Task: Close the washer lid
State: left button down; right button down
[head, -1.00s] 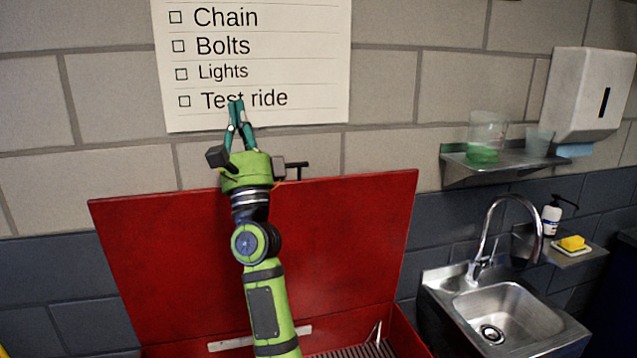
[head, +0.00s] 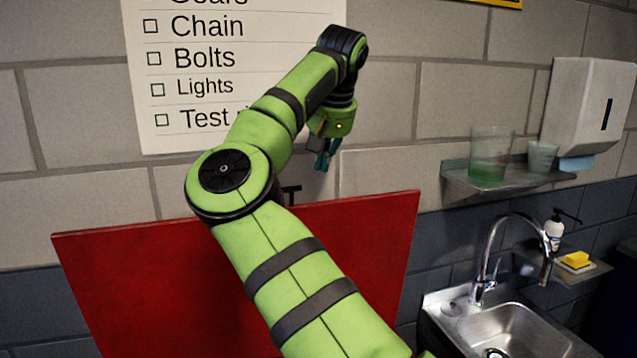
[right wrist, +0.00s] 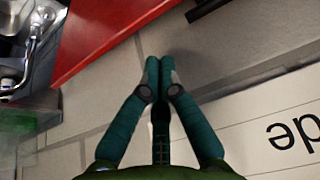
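The red washer lid (head: 120,275) stands open and upright against the wall in the head view. My right arm crosses in front of it and hides its middle. My right gripper (head: 325,160) points down just above the lid's top edge, near the wall. In the right wrist view the gripper (right wrist: 159,72) has its fingertips together with nothing between them. The lid (right wrist: 95,40) shows at the upper left there, apart from the fingers. The washer's basin is out of view. My left gripper is not in view.
A steel sink (head: 520,330) with a tall faucet (head: 492,250) is at the lower right. A shelf (head: 510,180) with cups and a paper dispenser (head: 590,105) are on the wall. A checklist (head: 160,75) hangs behind my arm. A black bar (right wrist: 207,8) is near the lid.

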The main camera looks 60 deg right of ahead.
jog(key=p+x, duration=0.3)
jog(key=x, duration=0.6)
jog(key=shift+w+d+f, duration=0.1)
jog(key=shift+d+f, duration=0.1)
jog(key=shift+f, duration=0.05)
